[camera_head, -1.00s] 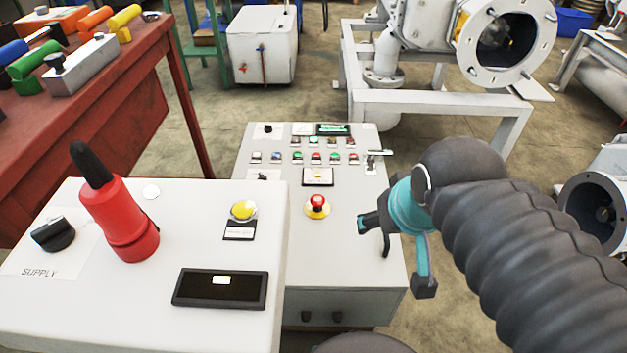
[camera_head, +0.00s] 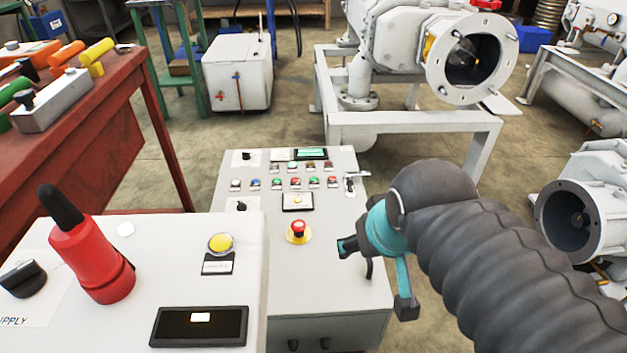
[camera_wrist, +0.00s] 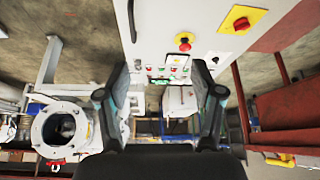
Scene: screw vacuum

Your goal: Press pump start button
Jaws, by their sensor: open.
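A grey control cabinet (camera_head: 345,285) stands in the middle of the head view. Its sloped top carries rows of small red, green, blue and white buttons (camera_head: 295,183), with a small green display (camera_head: 310,153) behind them. I cannot read which button is pump start. A red mushroom button on a yellow base (camera_head: 298,231) sits nearer; it also shows in the wrist view (camera_wrist: 184,42). My gripper (camera_head: 376,278) is open and empty over the cabinet's right edge, right of the red mushroom button. In the wrist view, the small buttons (camera_wrist: 172,70) appear between my fingers (camera_wrist: 160,75).
A nearer white panel (camera_head: 140,265) at lower left bears a red handle (camera_head: 92,262), a yellow button (camera_head: 221,243) and a black display (camera_head: 199,327). A red table (camera_head: 100,130) with tools stands left. White flanged machines (camera_head: 470,62) stand behind and right. Floor lies between.

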